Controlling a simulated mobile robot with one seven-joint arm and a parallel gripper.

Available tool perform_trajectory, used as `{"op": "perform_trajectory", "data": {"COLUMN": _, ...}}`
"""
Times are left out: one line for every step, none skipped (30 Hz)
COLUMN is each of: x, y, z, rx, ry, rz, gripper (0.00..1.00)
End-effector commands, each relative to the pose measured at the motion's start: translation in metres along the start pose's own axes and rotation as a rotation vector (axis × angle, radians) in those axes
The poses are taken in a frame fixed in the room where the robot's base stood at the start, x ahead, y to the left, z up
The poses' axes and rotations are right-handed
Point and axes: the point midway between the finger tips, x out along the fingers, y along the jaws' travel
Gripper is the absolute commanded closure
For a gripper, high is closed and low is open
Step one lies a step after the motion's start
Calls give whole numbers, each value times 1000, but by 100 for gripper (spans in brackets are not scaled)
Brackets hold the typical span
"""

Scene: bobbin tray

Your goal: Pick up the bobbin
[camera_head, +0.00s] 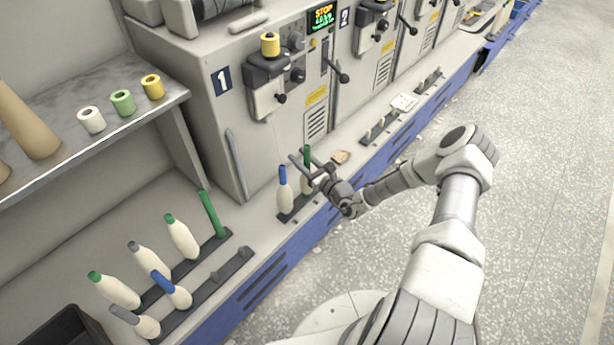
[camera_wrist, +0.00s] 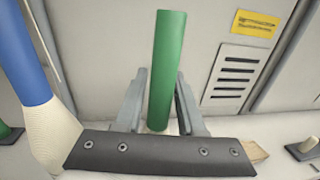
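A bobbin with a green tube top (camera_head: 307,153) stands upright at the small dark peg rail in front of machine 1. Its green tube (camera_wrist: 166,65) rises between my fingers in the wrist view, and its lower part is mostly hidden. My gripper (camera_head: 307,168) is around this tube, with its fingers spread, one on each side; the tube does not look clamped. In the wrist view the gripper (camera_wrist: 162,100) has a finger on either side of the tube, with little room. A bobbin with a blue top (camera_head: 284,187) stands just left of it, also in the wrist view (camera_wrist: 32,85).
Several more bobbins stand at a dark peg rack (camera_head: 215,281) at lower left. A shelf (camera_head: 70,165) with small spools and a cone is at left. Machine 1 (camera_head: 222,82) stands close behind the gripper. The floor (camera_head: 530,200) at right is clear.

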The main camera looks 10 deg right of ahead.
Motion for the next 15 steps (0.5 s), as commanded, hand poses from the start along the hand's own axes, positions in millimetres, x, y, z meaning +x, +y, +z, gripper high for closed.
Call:
{"op": "perform_trajectory", "data": {"x": 0, "y": 0, "z": 0, "rx": 0, "ry": 0, "rz": 0, "gripper": 72}}
{"op": "perform_trajectory", "data": {"x": 0, "y": 0, "z": 0, "rx": 0, "ry": 0, "rz": 0, "gripper": 78}}
{"op": "perform_trajectory", "data": {"x": 0, "y": 0, "z": 0, "rx": 0, "ry": 0, "rz": 0, "gripper": 85}}
{"op": "perform_trajectory", "data": {"x": 0, "y": 0, "z": 0, "rx": 0, "ry": 0, "rz": 0, "gripper": 90}}
{"op": "perform_trajectory", "data": {"x": 0, "y": 0, "z": 0, "rx": 0, "ry": 0, "rz": 0, "gripper": 96}}
{"op": "perform_trajectory", "data": {"x": 0, "y": 0, "z": 0, "rx": 0, "ry": 0, "rz": 0, "gripper": 100}}
{"op": "perform_trajectory", "data": {"x": 0, "y": 0, "z": 0, "rx": 0, "ry": 0, "rz": 0, "gripper": 100}}
{"op": "perform_trajectory", "data": {"x": 0, "y": 0, "z": 0, "rx": 0, "ry": 0, "rz": 0, "gripper": 100}}
{"op": "perform_trajectory", "data": {"x": 0, "y": 0, "z": 0, "rx": 0, "ry": 0, "rz": 0, "gripper": 100}}
{"op": "perform_trajectory", "data": {"x": 0, "y": 0, "z": 0, "rx": 0, "ry": 0, "rz": 0, "gripper": 100}}
{"op": "perform_trajectory", "data": {"x": 0, "y": 0, "z": 0, "rx": 0, "ry": 0, "rz": 0, "gripper": 100}}
{"op": "perform_trajectory", "data": {"x": 0, "y": 0, "z": 0, "rx": 0, "ry": 0, "rz": 0, "gripper": 100}}
{"op": "perform_trajectory", "data": {"x": 0, "y": 0, "z": 0, "rx": 0, "ry": 0, "rz": 0, "gripper": 100}}
{"op": "perform_trajectory", "data": {"x": 0, "y": 0, "z": 0, "rx": 0, "ry": 0, "rz": 0, "gripper": 100}}
{"op": "perform_trajectory", "data": {"x": 0, "y": 0, "z": 0, "rx": 0, "ry": 0, "rz": 0, "gripper": 100}}
